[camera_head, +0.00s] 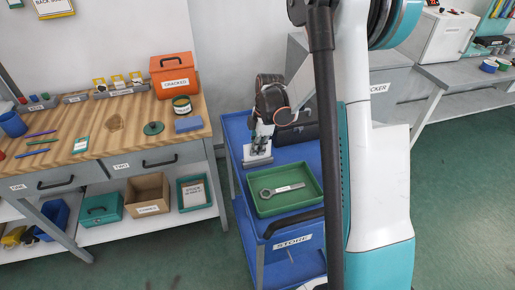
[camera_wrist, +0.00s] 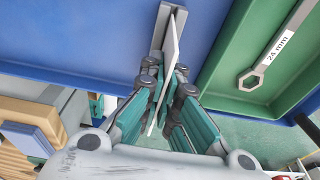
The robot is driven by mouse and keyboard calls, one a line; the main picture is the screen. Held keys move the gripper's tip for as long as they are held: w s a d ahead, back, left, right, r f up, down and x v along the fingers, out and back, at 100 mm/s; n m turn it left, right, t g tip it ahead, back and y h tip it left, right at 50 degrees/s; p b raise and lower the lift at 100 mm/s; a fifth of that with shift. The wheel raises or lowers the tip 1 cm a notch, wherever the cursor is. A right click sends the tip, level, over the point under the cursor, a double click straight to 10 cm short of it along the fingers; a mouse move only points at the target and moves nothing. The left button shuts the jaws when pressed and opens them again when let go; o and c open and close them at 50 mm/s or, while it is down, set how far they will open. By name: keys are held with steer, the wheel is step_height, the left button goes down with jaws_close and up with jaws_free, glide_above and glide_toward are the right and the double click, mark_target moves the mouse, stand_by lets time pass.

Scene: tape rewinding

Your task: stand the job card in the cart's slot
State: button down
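My gripper (camera_head: 261,141) is over the back left of the blue cart (camera_head: 233,126), pointing down. In the wrist view, my gripper (camera_wrist: 167,78) is closed around a thin white job card (camera_wrist: 172,50), seen nearly edge-on between the fingers. The card's far end overlaps a grey slot holder (camera_wrist: 158,28) on the blue cart top; I cannot tell whether its edge is inside the slot. In the head view the pale holder (camera_head: 257,159) shows just below the fingers, and the card is hard to make out there.
A green tray (camera_head: 268,208) with a wrench (camera_head: 283,189) lies beside the holder on the cart. A dark case (camera_head: 297,134) is at the cart's back. The wooden workbench (camera_head: 60,123) stands left, with an orange box (camera_head: 173,75) and small items.

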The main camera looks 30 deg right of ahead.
steer(key=shift+f+b, duration=0.3)
steer(key=shift+f, duration=0.15)
stand_by(0.3)
stand_by(0.3)
steer(key=c, duration=1.2)
jaws_free()
steer(key=shift+c, duration=0.2)
steer(key=shift+r+p, duration=2.45)
steer(key=shift+r, duration=1.55)
